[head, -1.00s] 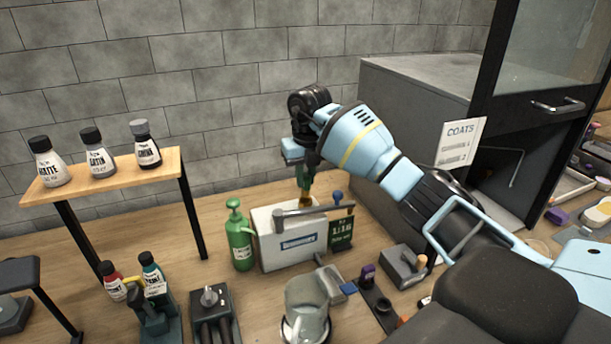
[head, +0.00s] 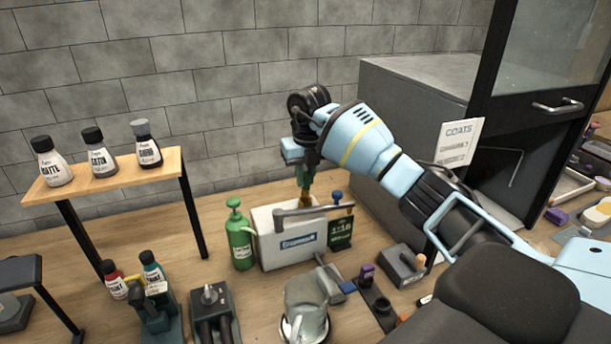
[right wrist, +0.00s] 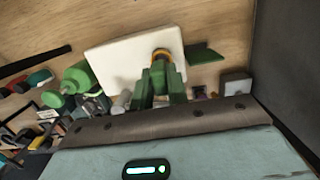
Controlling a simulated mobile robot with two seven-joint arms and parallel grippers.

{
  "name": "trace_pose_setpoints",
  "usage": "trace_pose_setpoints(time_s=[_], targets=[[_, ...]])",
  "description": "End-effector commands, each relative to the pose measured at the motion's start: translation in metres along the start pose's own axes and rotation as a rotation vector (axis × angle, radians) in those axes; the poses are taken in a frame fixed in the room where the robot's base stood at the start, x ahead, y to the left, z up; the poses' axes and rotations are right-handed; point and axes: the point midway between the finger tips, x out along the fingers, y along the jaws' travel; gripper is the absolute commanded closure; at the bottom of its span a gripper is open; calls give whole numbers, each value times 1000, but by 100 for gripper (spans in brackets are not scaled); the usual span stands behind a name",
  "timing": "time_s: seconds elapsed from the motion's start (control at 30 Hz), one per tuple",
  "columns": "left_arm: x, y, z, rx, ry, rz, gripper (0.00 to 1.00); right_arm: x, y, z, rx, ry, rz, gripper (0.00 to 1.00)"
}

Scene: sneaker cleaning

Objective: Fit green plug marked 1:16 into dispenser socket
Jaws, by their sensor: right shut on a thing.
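The white dispenser (head: 276,250) stands on the wooden bench, with a grey lever across its front. It also shows in the right wrist view (right wrist: 108,58). My right gripper (head: 304,185) points down over the dispenser's top. It is shut on the green plug (right wrist: 158,82), which is mostly hidden by the fingers. A brass-coloured ring (right wrist: 160,55) shows at the fingertips, against the dispenser's top. I cannot tell whether the plug is inside the socket or only above it. A dark green card (head: 341,233) reading 1:16 stands right of the dispenser. My left gripper is not in view.
A blue-topped piece (head: 337,196) is behind the card. A clear jug (head: 305,305) and a grey block (head: 404,268) stand in front. A grey cabinet (head: 415,95) rises at the right.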

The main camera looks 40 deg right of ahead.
Motion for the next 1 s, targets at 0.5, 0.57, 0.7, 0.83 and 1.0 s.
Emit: trace_pose_setpoints(time_s=[0.5,0.57,0.7,0.83,1.0], targets=[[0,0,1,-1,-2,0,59,4,0,-1,0,1,-1,100],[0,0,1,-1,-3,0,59,5,0,-1,0,2,-1,100],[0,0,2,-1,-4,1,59,8,0,-1,0,2,-1,100],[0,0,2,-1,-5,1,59,11,0,-2,0,1,-1,100],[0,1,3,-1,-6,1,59,15,0,-2,0,1,0,100]])
